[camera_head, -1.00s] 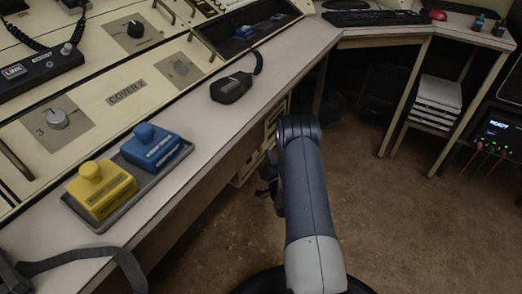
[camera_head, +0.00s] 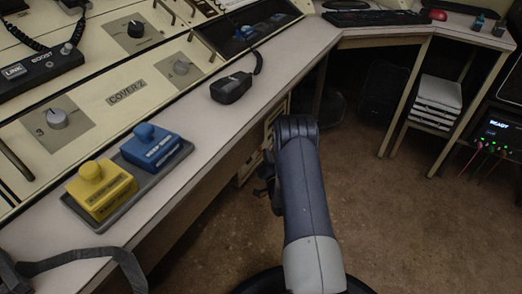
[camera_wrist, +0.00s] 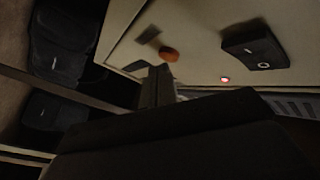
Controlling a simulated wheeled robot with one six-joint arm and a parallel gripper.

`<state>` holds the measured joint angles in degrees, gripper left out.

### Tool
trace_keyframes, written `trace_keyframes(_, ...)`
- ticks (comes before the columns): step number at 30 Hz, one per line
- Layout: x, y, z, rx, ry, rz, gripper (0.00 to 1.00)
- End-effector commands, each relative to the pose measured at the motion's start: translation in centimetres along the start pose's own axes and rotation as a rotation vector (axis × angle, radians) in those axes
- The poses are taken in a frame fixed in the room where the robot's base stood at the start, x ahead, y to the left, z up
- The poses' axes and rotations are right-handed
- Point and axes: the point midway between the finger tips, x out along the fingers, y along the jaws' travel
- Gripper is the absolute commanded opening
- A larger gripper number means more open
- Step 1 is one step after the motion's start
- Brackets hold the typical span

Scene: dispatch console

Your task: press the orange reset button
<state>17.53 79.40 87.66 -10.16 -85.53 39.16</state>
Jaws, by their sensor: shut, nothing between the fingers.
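The orange button (camera_wrist: 169,55) shows in the wrist view as a round knob on a pale panel, with a small dark label (camera_wrist: 148,34) beside it. My gripper (camera_wrist: 160,72) is shut and empty, its dark fingers reaching up toward the panel. The fingertips appear just below the orange button in the picture; I cannot tell whether they touch it.
In the wrist view a red light (camera_wrist: 225,79) and a dark box (camera_wrist: 255,46) sit right of the button. In the head view, yellow (camera_head: 100,190) and blue (camera_head: 151,148) push-button boxes share a tray on the desk, near a handheld microphone (camera_head: 231,88).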

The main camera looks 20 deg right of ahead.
Motion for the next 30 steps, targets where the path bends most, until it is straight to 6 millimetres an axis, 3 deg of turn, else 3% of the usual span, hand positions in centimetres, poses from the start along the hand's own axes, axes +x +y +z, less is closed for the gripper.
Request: trace_keyframes(30,0.61,-0.44,0.42,0.0,0.0,-0.001,0.0)
